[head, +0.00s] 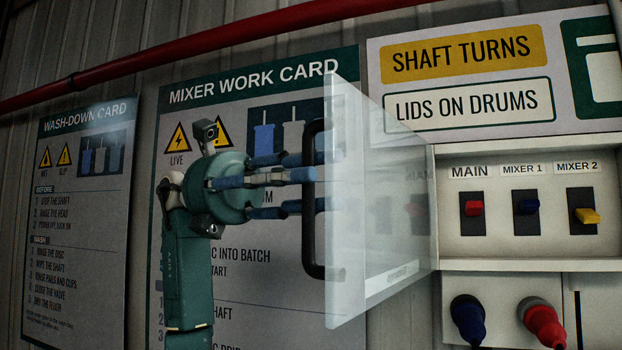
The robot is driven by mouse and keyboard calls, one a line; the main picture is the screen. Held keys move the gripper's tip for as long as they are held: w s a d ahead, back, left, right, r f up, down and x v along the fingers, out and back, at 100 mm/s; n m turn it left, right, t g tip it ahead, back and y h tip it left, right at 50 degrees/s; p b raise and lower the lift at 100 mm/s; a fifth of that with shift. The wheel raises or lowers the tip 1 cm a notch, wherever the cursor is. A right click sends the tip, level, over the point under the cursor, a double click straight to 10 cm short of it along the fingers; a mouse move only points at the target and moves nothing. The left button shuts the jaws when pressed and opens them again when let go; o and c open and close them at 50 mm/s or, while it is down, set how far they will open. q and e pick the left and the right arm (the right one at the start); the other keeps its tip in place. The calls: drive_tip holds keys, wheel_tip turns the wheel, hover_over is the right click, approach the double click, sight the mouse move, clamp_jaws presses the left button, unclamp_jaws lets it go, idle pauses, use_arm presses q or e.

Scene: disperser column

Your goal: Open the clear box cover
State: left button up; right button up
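The clear box cover (375,215) is swung out from the left edge of the switch box (470,243), and the box front is uncovered. Its black handle (313,250) is a tall bar on the cover's outer face. My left gripper (312,182) is at the handle, at about its mid-height. One blue finger crosses in front of the bar, and the others run above and below, partly hidden by it. I cannot tell whether the fingers press on the bar. My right gripper is not in view.
Blue (468,318) and red (541,322) plugs stick out below. A red pipe (200,55) crosses the wall above. Flat cards hang behind my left arm.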

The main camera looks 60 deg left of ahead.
use_arm(q)
drive_tip(key=v, duration=0.7)
drive_tip(key=shift+s+a, duration=0.1)
drive_tip(key=shift+a, duration=0.05)
idle(0.3)
